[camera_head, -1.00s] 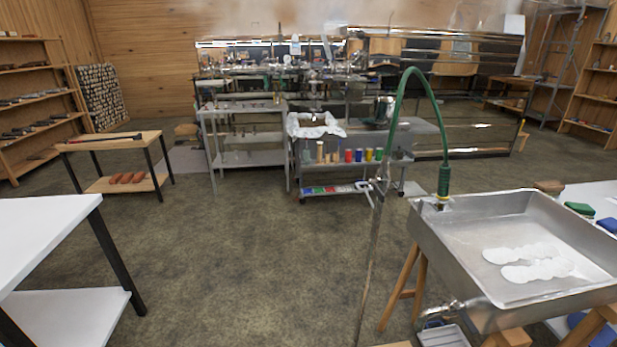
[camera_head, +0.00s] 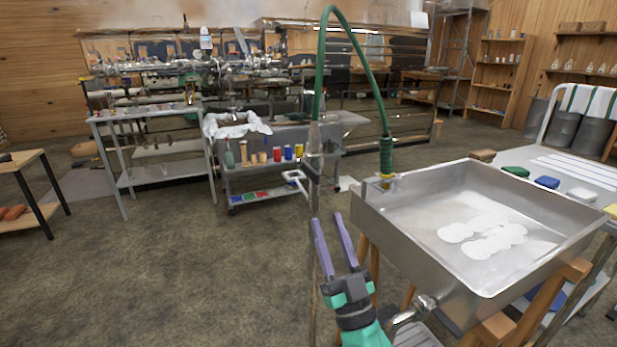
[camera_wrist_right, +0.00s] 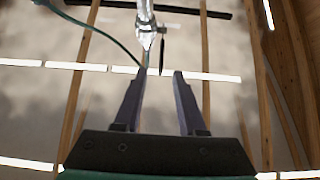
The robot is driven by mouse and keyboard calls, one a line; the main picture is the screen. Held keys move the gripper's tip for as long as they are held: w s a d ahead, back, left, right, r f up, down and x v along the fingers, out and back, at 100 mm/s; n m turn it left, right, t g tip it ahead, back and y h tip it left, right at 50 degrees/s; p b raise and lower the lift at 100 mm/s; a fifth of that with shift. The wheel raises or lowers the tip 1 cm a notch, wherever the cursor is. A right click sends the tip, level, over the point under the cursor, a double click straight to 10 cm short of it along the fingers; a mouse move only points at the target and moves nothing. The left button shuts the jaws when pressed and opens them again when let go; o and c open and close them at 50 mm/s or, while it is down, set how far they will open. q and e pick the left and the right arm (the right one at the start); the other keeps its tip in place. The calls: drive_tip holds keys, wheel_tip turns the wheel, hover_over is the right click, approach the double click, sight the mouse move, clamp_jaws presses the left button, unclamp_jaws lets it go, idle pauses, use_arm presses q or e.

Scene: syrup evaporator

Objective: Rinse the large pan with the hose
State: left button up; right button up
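The large pan (camera_head: 410,242) is a shallow metal basin on a wooden stand at the right of the head view. Foamy white patches (camera_head: 480,235) lie on its floor. The green hose (camera_head: 321,70) arches from an upright pipe (camera_head: 313,170) to a nozzle (camera_head: 386,160) hanging at the pan's back left corner. My right gripper (camera_head: 329,222) is open and empty, its purple fingers pointing up, left of the pan and below the nozzle. The right wrist view shows both fingers (camera_wrist_right: 157,80) apart with nothing between them. My left gripper is not in view.
Green (camera_head: 516,171) and blue (camera_head: 547,182) sponges lie on a white table right of the pan. A grey cart (camera_head: 262,170) with coloured bottles stands behind the hose pipe. A low wooden table (camera_head: 22,160) is at the far left. The floor in the middle is clear.

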drive_tip(key=p, duration=0.2)
approach(311, 167)
drive_tip(key=x, duration=0.3)
drive_tip(key=shift+s+a+r, duration=0.1)
drive_tip(key=shift+s+r, duration=0.1)
drive_tip(key=shift+r, duration=0.05)
drive_tip(key=p+x, duration=0.1)
drive_tip(key=x, duration=0.6)
drive_tip(key=shift+w+r, duration=0.1)
drive_tip(key=shift+w, duration=0.4)
drive_tip(key=shift+w+a+r, duration=0.2)
drive_tip(key=shift+w+r, duration=0.1)
drive_tip(key=shift+w, duration=0.1)
clamp_jaws()
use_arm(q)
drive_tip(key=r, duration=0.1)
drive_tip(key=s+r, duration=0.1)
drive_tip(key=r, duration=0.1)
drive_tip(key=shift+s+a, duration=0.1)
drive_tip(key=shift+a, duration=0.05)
